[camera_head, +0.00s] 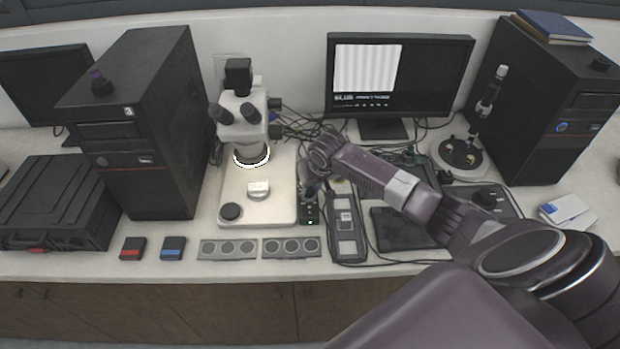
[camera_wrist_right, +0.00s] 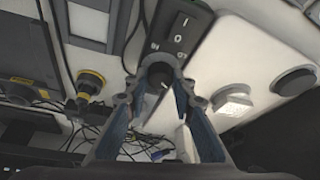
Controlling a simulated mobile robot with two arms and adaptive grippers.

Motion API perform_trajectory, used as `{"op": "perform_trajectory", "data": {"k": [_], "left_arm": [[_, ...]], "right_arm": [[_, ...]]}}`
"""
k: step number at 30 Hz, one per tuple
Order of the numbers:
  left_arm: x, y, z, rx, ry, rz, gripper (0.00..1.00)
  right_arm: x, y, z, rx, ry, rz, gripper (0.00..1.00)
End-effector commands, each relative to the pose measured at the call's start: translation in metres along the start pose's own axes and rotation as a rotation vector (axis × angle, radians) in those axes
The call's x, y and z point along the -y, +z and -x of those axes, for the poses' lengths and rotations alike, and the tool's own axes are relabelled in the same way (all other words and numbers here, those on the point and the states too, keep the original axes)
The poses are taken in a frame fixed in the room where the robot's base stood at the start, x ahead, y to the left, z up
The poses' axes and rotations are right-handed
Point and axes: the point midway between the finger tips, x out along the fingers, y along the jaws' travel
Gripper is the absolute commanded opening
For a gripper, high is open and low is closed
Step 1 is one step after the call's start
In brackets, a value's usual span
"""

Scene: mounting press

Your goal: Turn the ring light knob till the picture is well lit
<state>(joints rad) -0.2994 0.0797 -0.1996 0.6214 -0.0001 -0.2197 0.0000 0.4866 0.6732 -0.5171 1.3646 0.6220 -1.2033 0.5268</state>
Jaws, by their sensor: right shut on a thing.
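The ring light (camera_head: 252,160) glows white under the head of the white microscope (camera_head: 240,105). Its small black control box (camera_head: 309,212) stands just right of the microscope base. In the right wrist view the box (camera_wrist_right: 182,25) has a rocker switch and a dark round knob (camera_wrist_right: 158,76). My right gripper (camera_head: 311,188) reaches down to the box, and in the wrist view its fingertips (camera_wrist_right: 157,72) are closed around the knob. The monitor (camera_head: 400,75) shows a bright, whitish picture with faint vertical stripes. My left gripper is not in view.
Grey trays with round wells (camera_head: 228,249) lie at the front edge. A long grey device (camera_head: 346,240) and a black pad (camera_head: 400,228) lie right of the box. Loose cables run behind my right gripper. A black tower (camera_head: 150,120) stands on the left.

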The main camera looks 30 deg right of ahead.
Motion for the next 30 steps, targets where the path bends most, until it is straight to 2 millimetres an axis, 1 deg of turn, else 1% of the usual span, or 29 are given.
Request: {"op": "perform_trajectory", "data": {"k": [1, 9, 18, 30], "left_arm": [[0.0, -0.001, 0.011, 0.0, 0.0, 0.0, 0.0], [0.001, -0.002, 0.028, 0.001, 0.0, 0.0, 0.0], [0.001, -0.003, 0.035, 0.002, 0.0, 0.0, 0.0], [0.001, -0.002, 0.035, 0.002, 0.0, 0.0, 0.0]], "right_arm": [[0.002, -0.003, 0.005, -0.002, 0.011, -0.035, 0.0], [0.002, -0.003, 0.003, -0.008, 0.075, -0.188, 0.0], [0.001, -0.002, 0.001, -0.011, 0.108, -0.264, 0.0], [0.001, -0.002, 0.001, -0.013, 0.112, -0.274, 0.0]]}}
